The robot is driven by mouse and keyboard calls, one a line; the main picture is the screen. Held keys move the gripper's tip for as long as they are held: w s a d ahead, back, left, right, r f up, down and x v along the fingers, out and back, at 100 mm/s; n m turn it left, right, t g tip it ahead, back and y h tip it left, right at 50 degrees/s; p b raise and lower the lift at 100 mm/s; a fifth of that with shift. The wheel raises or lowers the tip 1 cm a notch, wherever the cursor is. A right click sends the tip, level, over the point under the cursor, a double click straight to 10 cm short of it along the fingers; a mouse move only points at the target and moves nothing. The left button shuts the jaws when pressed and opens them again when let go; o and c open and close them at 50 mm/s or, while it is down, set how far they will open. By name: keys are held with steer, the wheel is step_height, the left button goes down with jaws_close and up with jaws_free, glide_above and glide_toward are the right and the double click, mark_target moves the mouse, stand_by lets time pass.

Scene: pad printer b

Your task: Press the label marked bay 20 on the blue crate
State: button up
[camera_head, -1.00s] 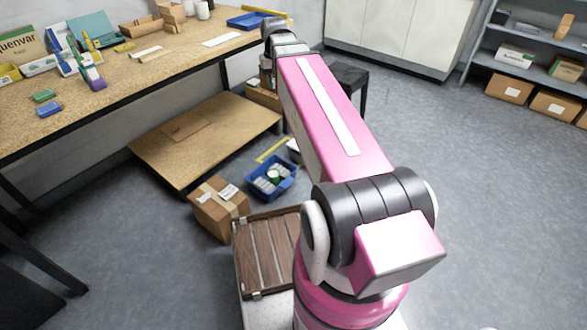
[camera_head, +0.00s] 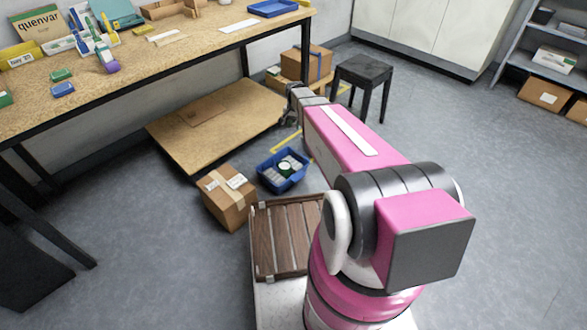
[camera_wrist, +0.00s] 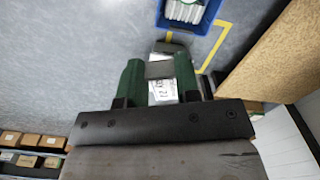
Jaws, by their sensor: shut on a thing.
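The blue crate (camera_head: 283,182) stands on the floor beside a cardboard box, with white and grey items and a green round item in it. Part of it shows at the top of the wrist view (camera_wrist: 207,22). My gripper (camera_wrist: 160,72), with dark green fingers, is shut on a small white label (camera_wrist: 163,91). Its print looks like "BAY 2", with the last figure unclear. The label is apart from the crate. In the head view my gripper (camera_head: 293,104) is small and dark, beyond the crate and by the low wooden platform.
The low wooden platform (camera_head: 225,128) lies under the workbench (camera_head: 150,80). The taped cardboard box (camera_head: 227,205) adjoins the crate's left. A black stool (camera_head: 363,72) stands behind my arm. Yellow floor tape (camera_wrist: 213,45) runs near the crate. Open floor lies to the right.

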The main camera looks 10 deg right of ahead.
step_height(320, 180, down, 15)
steer(key=m, duration=0.4)
glide_above(293, 179)
step_height(293, 179, down, 11)
steer(key=shift+s+d+f, duration=0.1)
steer(key=shift+f, duration=0.05)
steer(key=shift+f, duration=0.1)
steer(key=shift+f, duration=2.9)
steer(key=shift+f, duration=0.5)
steer(key=o, duration=0.7)
